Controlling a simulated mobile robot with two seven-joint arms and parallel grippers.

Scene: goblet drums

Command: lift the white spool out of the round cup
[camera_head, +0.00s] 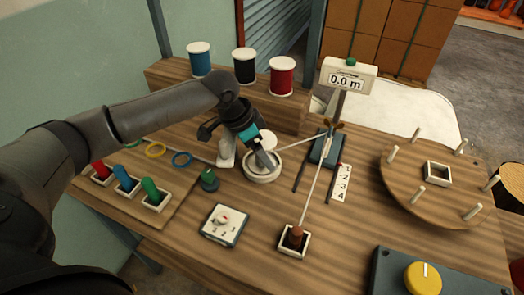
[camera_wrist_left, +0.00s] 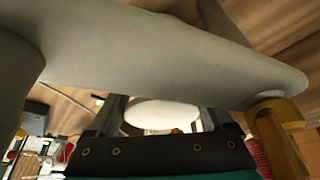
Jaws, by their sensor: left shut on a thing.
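The white spool (camera_head: 268,139) stands upright at the round white cup (camera_head: 262,178), near the middle of the table. My left gripper (camera_head: 264,158) reaches down from the left and is shut on the spool. The fingers hide part of the spool's body, and I cannot tell whether its base still rests in the cup. In the left wrist view, the spool's pale round end (camera_wrist_left: 162,114) shows between the two dark fingers. My right gripper is in neither view.
A whitish upright piece (camera_head: 227,152) stands just left of the gripper. Blue (camera_head: 199,60), black (camera_head: 244,66) and red (camera_head: 282,77) spools stand on the raised shelf behind. A pegged disc (camera_head: 405,180) lies right.

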